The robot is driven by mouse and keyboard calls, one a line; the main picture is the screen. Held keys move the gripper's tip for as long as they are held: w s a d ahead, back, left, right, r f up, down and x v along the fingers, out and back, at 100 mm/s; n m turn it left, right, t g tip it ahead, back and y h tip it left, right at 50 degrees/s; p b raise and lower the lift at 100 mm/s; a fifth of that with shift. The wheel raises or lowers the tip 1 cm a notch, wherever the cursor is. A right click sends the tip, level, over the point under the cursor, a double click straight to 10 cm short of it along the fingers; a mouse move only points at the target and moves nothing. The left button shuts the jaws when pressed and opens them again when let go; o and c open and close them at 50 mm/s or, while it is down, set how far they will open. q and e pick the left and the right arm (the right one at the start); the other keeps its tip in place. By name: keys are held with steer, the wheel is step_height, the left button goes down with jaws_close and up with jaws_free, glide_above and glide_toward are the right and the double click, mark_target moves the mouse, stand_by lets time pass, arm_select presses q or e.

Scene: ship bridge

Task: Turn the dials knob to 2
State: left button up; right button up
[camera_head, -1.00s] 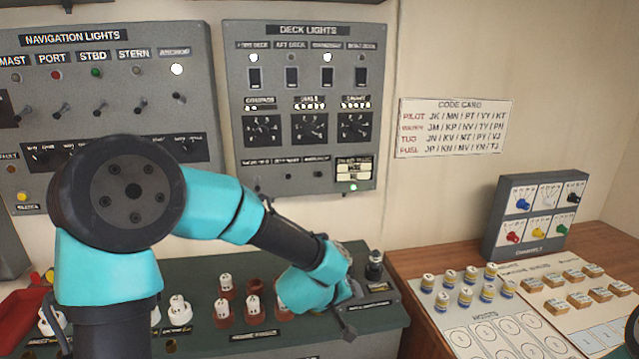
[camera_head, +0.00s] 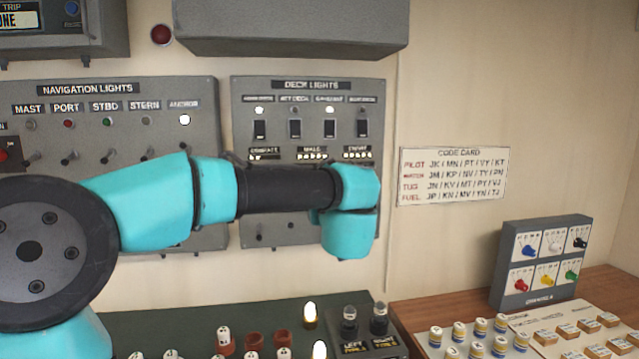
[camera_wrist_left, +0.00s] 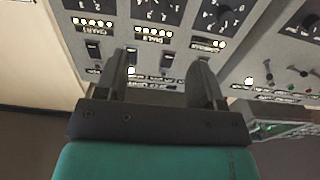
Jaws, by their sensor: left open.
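The dials knob (camera_wrist_left: 157,10) is a black rotary knob at the top edge of the left wrist view, partly cut off, beside its DIALS label (camera_wrist_left: 152,35). Its setting is not readable. In the head view my left forearm hides the row of knobs; the DIALS label (camera_head: 312,155) shows just above the arm. My left gripper (camera_wrist_left: 163,62) is open and empty, its fingers apart in front of the deck lights panel (camera_head: 240,110). In the head view the wrist hides the fingers. My right gripper is not in view.
The compass knob (camera_wrist_left: 225,14) and chart knob (camera_wrist_left: 92,5) flank the dials knob. Several switches (camera_head: 294,128) sit above the arm. A grey cabinet (camera_head: 290,25) juts out above the panel.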

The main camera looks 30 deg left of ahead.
arm_select(q)
steer(key=shift+w+a, duration=0.1)
steer(key=x, duration=1.7)
steer(key=shift+w, duration=0.1)
steer(key=shift+c, duration=0.3)
steer(key=c, duration=0.9)
steer(key=shift+o, duration=0.2)
